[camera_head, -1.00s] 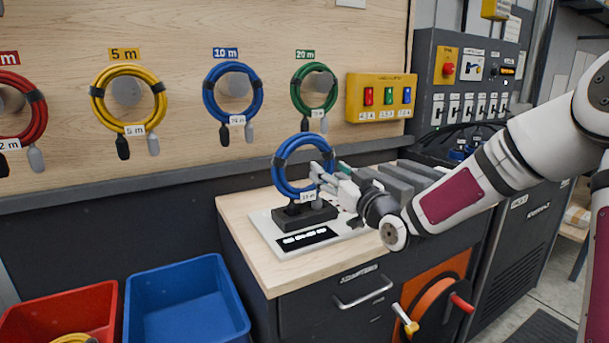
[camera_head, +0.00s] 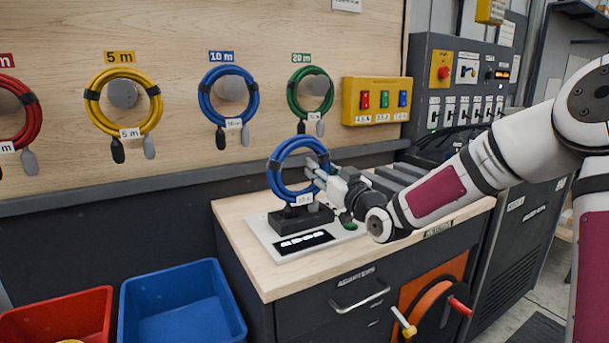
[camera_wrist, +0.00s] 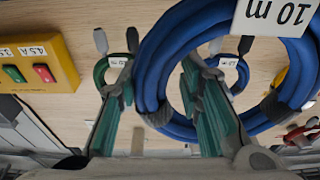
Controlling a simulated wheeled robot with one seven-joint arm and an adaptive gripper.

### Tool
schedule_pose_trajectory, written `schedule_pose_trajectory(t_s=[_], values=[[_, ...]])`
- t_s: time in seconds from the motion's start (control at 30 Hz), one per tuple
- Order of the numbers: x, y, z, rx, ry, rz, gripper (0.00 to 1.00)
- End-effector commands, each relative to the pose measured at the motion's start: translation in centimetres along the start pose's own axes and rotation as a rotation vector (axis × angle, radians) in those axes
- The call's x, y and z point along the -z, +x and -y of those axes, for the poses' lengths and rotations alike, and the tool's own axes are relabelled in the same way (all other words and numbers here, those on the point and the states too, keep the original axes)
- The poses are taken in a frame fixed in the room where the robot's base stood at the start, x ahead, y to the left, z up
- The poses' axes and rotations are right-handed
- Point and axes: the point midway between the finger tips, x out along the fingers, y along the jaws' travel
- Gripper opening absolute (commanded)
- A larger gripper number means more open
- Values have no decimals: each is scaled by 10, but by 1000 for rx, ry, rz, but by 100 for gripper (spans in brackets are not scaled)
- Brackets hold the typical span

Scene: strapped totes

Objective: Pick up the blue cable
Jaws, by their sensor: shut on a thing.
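A coiled blue cable (camera_head: 276,178) with a white length tag stands upright at a black holder (camera_head: 300,219) on a pale test plate on the bench. My gripper (camera_head: 318,170) reaches in from the right and is shut on the right side of this coil. In the wrist view, the blue cable (camera_wrist: 151,68) passes between my two fingers (camera_wrist: 160,105), and its tag reads 10 m. The coil's lower end seems to touch the holder; I cannot tell whether it is clear of it. A second blue cable (camera_head: 204,100) hangs on the wall under the 10 m label.
Yellow (camera_head: 92,105), green (camera_head: 293,91) and red (camera_head: 36,121) coils hang on the wall. A yellow switch box (camera_head: 376,98) is right of them. A blue tote (camera_head: 182,322) and a red tote (camera_head: 52,318) stand below left. The bench's front left (camera_head: 255,270) is bare.

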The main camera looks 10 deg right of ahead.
Motion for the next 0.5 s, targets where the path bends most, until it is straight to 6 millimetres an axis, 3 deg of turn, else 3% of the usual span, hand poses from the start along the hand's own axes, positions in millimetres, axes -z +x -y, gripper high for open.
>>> schedule_pose_trajectory(t_s=[0.23,0.5], values=[[6,0,-3,-5,-7,0,0],[32,4,-6,-11,-10,-6,0]])
